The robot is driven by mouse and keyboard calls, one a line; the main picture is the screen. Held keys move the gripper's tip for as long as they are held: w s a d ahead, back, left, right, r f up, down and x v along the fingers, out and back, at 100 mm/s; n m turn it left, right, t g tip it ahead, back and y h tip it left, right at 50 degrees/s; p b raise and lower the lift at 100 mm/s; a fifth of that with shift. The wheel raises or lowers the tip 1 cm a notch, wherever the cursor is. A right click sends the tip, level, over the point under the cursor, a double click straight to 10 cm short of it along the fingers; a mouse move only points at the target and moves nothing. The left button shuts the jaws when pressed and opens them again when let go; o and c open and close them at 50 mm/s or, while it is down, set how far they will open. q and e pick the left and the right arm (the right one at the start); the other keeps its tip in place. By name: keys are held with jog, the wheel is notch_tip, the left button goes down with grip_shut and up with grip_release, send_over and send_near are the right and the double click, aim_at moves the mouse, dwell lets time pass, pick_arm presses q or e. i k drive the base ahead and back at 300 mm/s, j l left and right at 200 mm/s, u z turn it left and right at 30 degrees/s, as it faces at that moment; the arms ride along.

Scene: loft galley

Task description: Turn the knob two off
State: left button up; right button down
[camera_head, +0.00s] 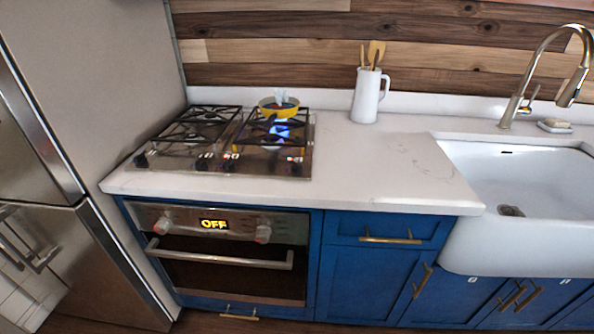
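The gas cooktop (262,164) is set into the white counter and has several small knobs along its front edge. They include a far-left knob (142,161), a middle pair with a left knob (204,162) and a right knob (230,162), and a right-hand knob (295,163). Some show red marks. No label tells which is knob two. A blue flame (280,131) burns at the front right burner; I see no flame on the left burners. Neither of my grippers is in view.
A yellow pan (279,108) sits on the back right burner. The oven (226,265) below reads OFF and has two knobs of its own. A white utensil jug (367,97) stands right of the cooktop.

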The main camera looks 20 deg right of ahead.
aim_at(297, 168)
jog(key=i+j+z, duration=0.15)
jog(key=z, duration=0.25)
jog(key=j+z, duration=0.35)
jog(key=i+j+z, duration=0.1)
jog(key=j+z, duration=0.3)
